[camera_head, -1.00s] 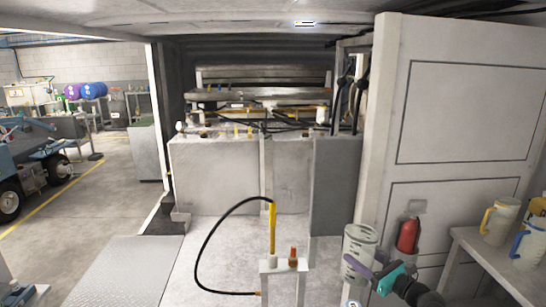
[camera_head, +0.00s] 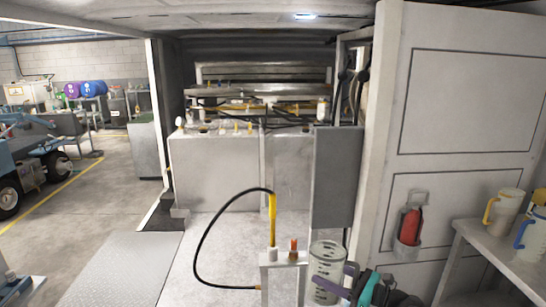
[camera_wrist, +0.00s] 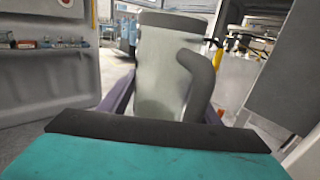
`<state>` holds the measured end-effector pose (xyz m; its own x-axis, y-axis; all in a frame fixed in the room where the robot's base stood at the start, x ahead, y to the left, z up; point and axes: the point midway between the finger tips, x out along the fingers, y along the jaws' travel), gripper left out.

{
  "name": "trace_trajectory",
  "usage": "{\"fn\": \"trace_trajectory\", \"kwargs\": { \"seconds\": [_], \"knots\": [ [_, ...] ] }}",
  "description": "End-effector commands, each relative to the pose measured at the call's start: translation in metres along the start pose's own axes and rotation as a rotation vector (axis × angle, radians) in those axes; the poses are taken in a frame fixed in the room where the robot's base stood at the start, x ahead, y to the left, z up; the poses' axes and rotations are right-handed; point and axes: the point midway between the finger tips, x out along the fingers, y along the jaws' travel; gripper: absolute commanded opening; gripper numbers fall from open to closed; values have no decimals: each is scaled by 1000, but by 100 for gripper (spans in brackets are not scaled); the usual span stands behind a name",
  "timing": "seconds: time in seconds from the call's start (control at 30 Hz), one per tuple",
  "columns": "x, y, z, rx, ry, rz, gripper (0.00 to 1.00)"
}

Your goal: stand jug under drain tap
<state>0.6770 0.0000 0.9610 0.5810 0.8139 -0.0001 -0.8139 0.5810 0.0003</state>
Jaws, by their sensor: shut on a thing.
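A pale, see-through jug with markings (camera_head: 327,262) is upright in my gripper (camera_head: 336,288), low in the head view. The gripper's purple fingers are shut around it. In the wrist view, the jug (camera_wrist: 160,70) stands between the fingers (camera_wrist: 165,98), with its thick grey handle on the right side. The jug is held in the air, just right of a small post-like stand with an orange-brown cap (camera_head: 293,247). I cannot make out the drain tap for certain in either view.
A yellow-handled wand (camera_head: 272,215) with a black hose (camera_head: 203,245) stands left of the jug. Big grey tanks (camera_head: 215,175) and a dark grey panel (camera_head: 337,180) lie behind. A red fire extinguisher (camera_head: 410,225) hangs right. A bench (camera_head: 490,238) at right carries other jugs.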

Motion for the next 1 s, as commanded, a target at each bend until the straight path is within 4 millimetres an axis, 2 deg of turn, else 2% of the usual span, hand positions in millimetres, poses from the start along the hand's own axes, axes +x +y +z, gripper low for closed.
{"fn": "trace_trajectory", "kwargs": {
  "seconds": [0.03, 0.1, 0.4, 1.0],
  "knots": [
    [0, 0, -12, 0, -2, 0, 23],
    [0, 0, -20, 0, -2, -1, 23],
    [0, 0, -48, 0, -2, -1, 23],
    [0, 0, -54, 0, -2, -1, 23]
  ]
}}
